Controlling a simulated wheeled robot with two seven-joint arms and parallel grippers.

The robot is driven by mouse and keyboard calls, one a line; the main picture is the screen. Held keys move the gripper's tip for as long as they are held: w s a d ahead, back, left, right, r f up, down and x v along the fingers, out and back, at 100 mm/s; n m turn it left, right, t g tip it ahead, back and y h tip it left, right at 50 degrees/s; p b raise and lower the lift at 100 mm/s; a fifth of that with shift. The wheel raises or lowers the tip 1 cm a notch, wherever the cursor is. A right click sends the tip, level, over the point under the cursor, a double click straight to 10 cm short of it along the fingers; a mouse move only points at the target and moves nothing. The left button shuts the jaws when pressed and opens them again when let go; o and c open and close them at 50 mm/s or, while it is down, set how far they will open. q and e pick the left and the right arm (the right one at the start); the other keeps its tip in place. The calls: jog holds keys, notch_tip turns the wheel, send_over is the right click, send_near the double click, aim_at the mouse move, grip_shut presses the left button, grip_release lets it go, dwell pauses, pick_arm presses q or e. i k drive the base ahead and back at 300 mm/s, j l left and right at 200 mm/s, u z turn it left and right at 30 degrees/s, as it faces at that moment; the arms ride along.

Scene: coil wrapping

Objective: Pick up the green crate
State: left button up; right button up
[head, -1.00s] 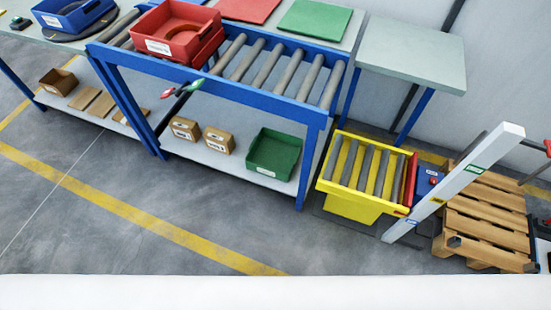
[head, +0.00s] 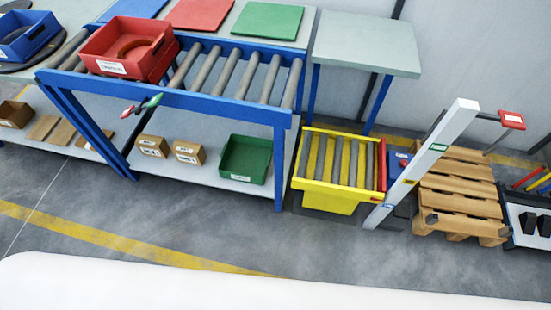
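The green crate (head: 244,160) is an open, empty-looking box with a white label on its front. It sits on the lower grey shelf (head: 210,172) of the blue-framed roller conveyor table, near the shelf's right end. The conveyor's blue front rail and right leg are close to it. Neither of my grippers shows in the head view.
Two cardboard boxes (head: 187,152) stand left of the crate. A yellow roller unit (head: 335,172), a white post (head: 425,160) and a wooden pallet (head: 460,195) stand right. Floor in front is clear.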

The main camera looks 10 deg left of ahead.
aim_at(246, 158)
jog(key=i+j+z, duration=0.1)
jog(key=j+z, duration=0.25)
jog(key=i+j+z, duration=0.1)
jog(key=j+z, duration=0.65)
jog(key=l, duration=0.1)
